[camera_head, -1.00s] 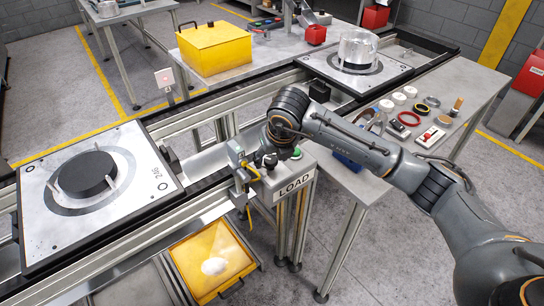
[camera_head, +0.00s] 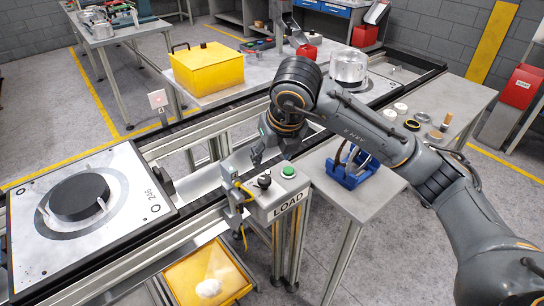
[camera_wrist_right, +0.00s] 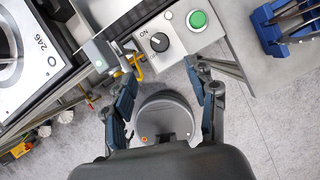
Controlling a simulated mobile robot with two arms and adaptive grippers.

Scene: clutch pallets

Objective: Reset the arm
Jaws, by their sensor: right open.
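My right arm reaches in from the right in the head view. Its gripper (camera_head: 271,154) hangs above and behind the LOAD control box (camera_head: 288,205), partly hidden by the wrist. In the right wrist view the two blue-black fingers (camera_wrist_right: 163,62) stand wide apart with nothing between them. The box's black knob and green button (camera_wrist_right: 197,20) lie beyond the fingertips. My left gripper is not in view.
A pallet (camera_head: 150,185) with a black disc sits on the conveyor at left. Another pallet with a clear metal cylinder (camera_head: 348,66) is at the back. A blue holder (camera_head: 350,176) stands on the right table. Yellow bins (camera_head: 212,70) stand behind and below (camera_head: 235,262).

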